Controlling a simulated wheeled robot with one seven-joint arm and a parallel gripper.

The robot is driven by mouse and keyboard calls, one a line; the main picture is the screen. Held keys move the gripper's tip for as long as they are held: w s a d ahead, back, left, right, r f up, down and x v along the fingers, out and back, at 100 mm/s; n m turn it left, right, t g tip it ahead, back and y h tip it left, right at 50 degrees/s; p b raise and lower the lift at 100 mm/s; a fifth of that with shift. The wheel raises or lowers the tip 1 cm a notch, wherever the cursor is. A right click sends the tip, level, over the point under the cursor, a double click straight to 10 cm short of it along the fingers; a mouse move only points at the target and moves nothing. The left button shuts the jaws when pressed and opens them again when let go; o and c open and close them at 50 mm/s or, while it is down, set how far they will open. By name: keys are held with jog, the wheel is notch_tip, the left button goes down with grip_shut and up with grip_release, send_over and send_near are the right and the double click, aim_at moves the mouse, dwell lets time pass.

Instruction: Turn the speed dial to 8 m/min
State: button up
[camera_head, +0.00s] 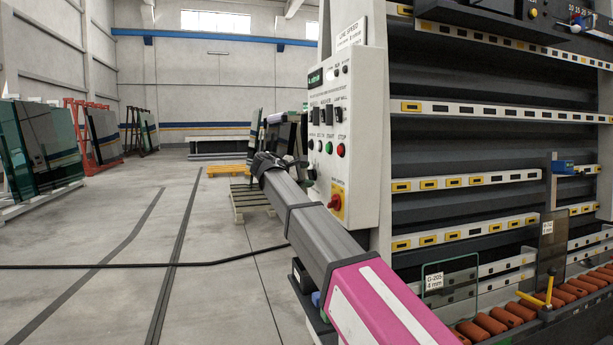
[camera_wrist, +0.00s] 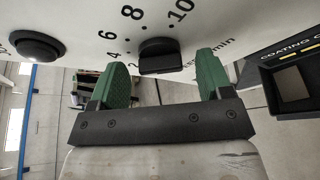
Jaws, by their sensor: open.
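The black speed dial (camera_wrist: 158,55) sits on the white panel face (camera_wrist: 95,35) in the wrist view. The printed numbers 4, 6, 8 and 10 curve around it, with part of "m/min" at its right. I cannot make out which mark the dial points to. My gripper (camera_wrist: 160,72) is open, with one green finger on each side of the dial and a visible gap to each.
The control box front carries a red-and-yellow main switch (camera_head: 336,201) and small buttons. The washer's slatted rack (camera_head: 470,150) stands at right. Open floor lies left.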

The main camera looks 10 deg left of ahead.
jog(key=shift+w+d, duration=0.1)
jog(key=shift+w, duration=0.05)
jog(key=c, duration=0.9)
